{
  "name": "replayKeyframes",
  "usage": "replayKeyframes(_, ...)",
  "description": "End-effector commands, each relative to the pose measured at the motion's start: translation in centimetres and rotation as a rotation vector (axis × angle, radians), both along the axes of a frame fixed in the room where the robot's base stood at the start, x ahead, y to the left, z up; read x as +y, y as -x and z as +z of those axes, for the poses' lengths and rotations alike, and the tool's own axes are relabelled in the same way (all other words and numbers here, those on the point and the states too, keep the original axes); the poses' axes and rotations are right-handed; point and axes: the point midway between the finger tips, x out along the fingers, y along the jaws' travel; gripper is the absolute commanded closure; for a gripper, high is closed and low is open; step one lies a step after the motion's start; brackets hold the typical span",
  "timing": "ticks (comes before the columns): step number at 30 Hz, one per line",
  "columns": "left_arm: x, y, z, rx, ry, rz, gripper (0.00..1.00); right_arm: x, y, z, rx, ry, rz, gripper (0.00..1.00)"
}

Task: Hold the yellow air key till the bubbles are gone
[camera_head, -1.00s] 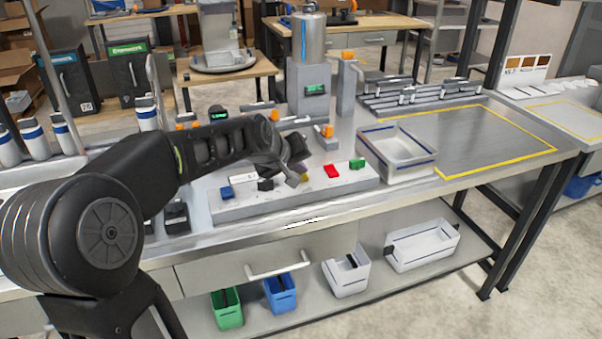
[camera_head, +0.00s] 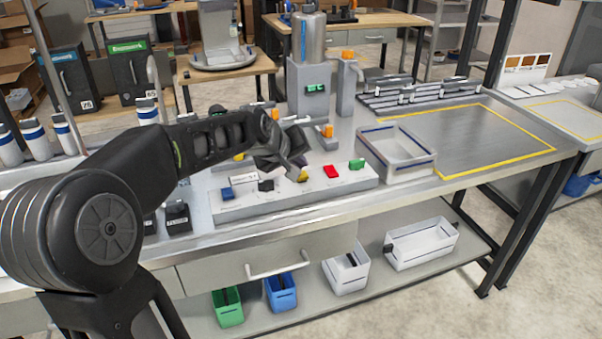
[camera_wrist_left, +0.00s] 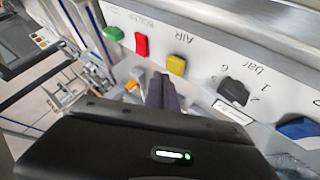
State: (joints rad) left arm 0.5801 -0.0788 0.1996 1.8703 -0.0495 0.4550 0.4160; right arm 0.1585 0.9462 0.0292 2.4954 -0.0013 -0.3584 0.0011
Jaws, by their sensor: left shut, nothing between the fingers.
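The yellow air key (camera_head: 303,176) sits on the light-grey key panel (camera_head: 290,199). It also shows in the left wrist view (camera_wrist_left: 176,65), beside the letters "AIR". My left gripper (camera_head: 300,166) is shut and empty, with its tip just above and behind the key in the head view. In the left wrist view the closed fingers (camera_wrist_left: 161,80) end close beside the key; I cannot tell whether they touch it. The steel dispenser cylinder (camera_head: 309,38) stands behind, over a lit green display (camera_head: 316,88). Bubbles cannot be made out. My right gripper is not in view.
The panel also carries a blue key (camera_head: 227,193), a black knob (camera_head: 266,185), a red key (camera_head: 331,171) and a green key (camera_head: 357,163). A grey tray (camera_head: 397,157) stands right of the panel. The yellow-outlined bench area (camera_head: 470,137) is clear.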

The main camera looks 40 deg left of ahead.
Motion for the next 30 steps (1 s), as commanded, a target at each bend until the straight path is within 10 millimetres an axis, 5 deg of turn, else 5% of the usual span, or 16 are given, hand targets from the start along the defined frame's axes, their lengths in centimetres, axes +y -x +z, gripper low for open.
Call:
replayKeyframes(18, 0.0, 0.0, 4.9, -0.001, 0.0, -0.001, 1.0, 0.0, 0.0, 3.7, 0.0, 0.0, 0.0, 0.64)
replayKeyframes(30, 0.0, 0.0, 5.0, -0.001, -0.001, 0.0, 1.0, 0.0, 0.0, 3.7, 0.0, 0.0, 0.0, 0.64)
